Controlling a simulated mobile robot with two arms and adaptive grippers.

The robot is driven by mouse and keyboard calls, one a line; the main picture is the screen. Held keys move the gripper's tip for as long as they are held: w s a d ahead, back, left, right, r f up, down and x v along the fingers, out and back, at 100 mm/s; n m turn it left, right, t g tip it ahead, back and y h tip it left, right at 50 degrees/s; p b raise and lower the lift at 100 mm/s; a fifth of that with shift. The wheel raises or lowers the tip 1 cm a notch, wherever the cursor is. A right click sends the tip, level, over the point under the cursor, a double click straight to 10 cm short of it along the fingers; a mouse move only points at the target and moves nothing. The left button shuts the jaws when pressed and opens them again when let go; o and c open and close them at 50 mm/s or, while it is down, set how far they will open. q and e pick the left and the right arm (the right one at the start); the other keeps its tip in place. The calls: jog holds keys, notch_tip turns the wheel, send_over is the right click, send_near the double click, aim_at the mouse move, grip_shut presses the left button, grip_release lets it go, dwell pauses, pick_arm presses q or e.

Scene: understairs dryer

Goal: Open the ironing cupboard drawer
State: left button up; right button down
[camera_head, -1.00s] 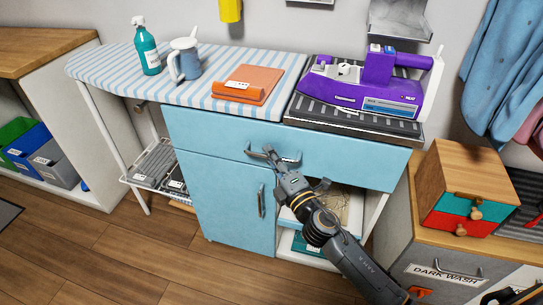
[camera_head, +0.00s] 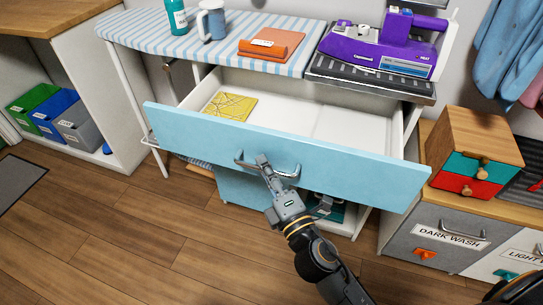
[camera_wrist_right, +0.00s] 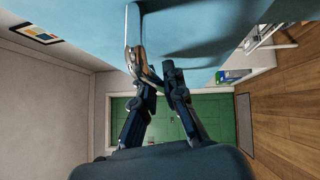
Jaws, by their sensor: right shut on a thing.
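The ironing cupboard drawer (camera_head: 330,150) has a light blue front and stands pulled far out from under the ironing board top. Its white inside shows, with a yellow patterned flat thing (camera_head: 229,106) at the left. My right gripper (camera_head: 265,168) is shut on the drawer's metal handle (camera_head: 287,173), near the handle's middle. In the right wrist view the fingers (camera_wrist_right: 160,80) meet around the handle (camera_wrist_right: 135,45), with the blue drawer front (camera_wrist_right: 205,35) close by. My left gripper does not show.
A purple iron (camera_head: 385,45) rests on the dark ribbed plate above. A small wooden drawer box (camera_head: 472,140) stands close to the right. Wooden floor in front is clear.

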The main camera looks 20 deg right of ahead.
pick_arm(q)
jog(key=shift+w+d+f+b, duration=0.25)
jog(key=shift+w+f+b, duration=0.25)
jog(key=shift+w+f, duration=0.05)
pick_arm(e)
jog(key=s+a, duration=0.2)
jog(key=s, duration=0.1)
jog(key=s+a, duration=0.1)
jog(key=shift+s, duration=0.15)
jog(key=c, duration=1.7)
grip_release()
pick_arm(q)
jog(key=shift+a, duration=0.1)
pick_arm(e)
jog(key=shift+d+r, duration=0.1)
